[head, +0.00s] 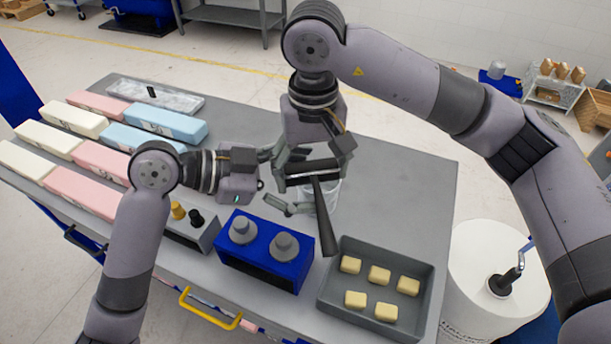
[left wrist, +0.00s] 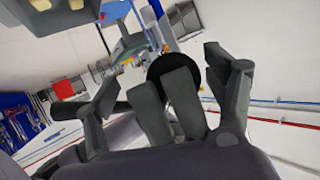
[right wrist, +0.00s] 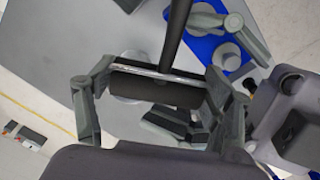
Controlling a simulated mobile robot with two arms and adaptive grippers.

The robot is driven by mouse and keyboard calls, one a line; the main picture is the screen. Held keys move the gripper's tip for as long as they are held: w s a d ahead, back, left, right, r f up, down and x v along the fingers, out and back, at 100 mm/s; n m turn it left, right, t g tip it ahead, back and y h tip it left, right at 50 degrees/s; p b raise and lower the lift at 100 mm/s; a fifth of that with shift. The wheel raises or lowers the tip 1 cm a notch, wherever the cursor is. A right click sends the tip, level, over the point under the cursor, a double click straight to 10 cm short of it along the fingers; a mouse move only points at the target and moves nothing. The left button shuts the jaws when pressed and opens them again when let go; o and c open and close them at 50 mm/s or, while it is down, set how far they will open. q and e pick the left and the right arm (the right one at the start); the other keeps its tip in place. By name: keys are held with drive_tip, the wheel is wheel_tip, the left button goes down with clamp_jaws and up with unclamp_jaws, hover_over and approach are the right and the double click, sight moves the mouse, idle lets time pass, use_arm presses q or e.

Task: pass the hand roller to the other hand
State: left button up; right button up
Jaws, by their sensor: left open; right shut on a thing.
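The hand roller has a dark cylinder and a long black handle (head: 327,222). My right gripper (head: 313,170) is shut on the roller's cylinder end, above the table, and the handle slants down toward the grey tray. In the right wrist view the dark cylinder (right wrist: 155,88) lies crosswise between the fingers, with the handle (right wrist: 177,35) running to the top edge. My left gripper (head: 290,180) is open and empty just left of the roller, its fingers spread around a gap. In the left wrist view a black round part (left wrist: 182,88) shows between its fingers; I cannot tell contact.
A grey tray (head: 327,289) with several pale yellow blocks is at the table's front right. A blue box (head: 232,262) with two grey knobs stands below the grippers. Pink, cream and blue foam bars (head: 98,161) fill the left side. The table's right rear (head: 400,180) is clear.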

use_arm(q)
drive_tip(key=shift+w+d+f, duration=0.1)
drive_tip(key=shift+d+f, duration=0.05)
drive_tip(key=shift+d, duration=0.2)
drive_tip(key=shift+c, duration=0.2)
drive_tip(key=c, duration=0.8)
drive_tip(key=shift+s+d, duration=0.1)
drive_tip(key=shift+s, duration=0.15)
drive_tip(key=c, duration=0.9)
use_arm(e)
drive_tip(key=shift+w+r, duration=0.1)
drive_tip(key=shift+w, duration=0.05)
use_arm(q)
drive_tip(key=o, duration=1.7)
drive_tip(key=shift+o, duration=0.2)
drive_tip(key=shift+w, duration=0.1)
drive_tip(key=shift+w+a, duration=0.1)
drive_tip(key=shift+a, duration=0.1)
